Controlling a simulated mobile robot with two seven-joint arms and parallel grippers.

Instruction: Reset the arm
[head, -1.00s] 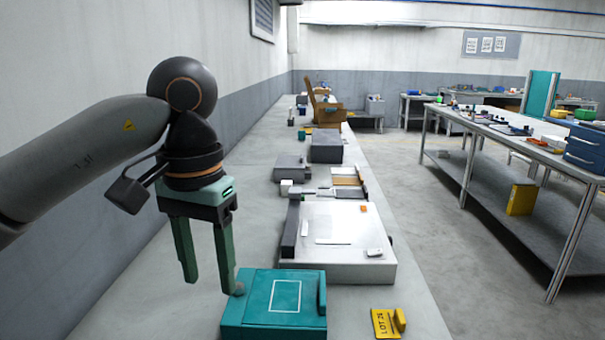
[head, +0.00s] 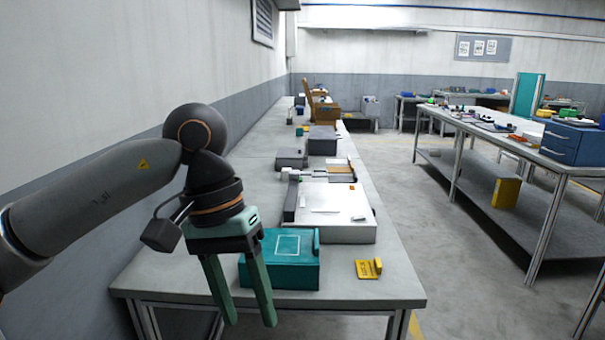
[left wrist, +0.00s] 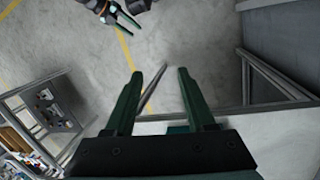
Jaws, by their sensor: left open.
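My left gripper (head: 249,322) hangs from the left arm in the head view, with its green fingers pointing down, apart and empty. It is in front of the near end of the long bench (head: 385,285) and overlaps the left side of a teal box (head: 292,262) in the picture. The right arm is out of the head view.
A yellow tag block (head: 368,269) lies right of the teal box. A white flat device (head: 330,222) and dark boxes stand farther along the bench. A wall runs along the left. Open floor (head: 400,190) separates the bench from a worktable (head: 500,140) on the right.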

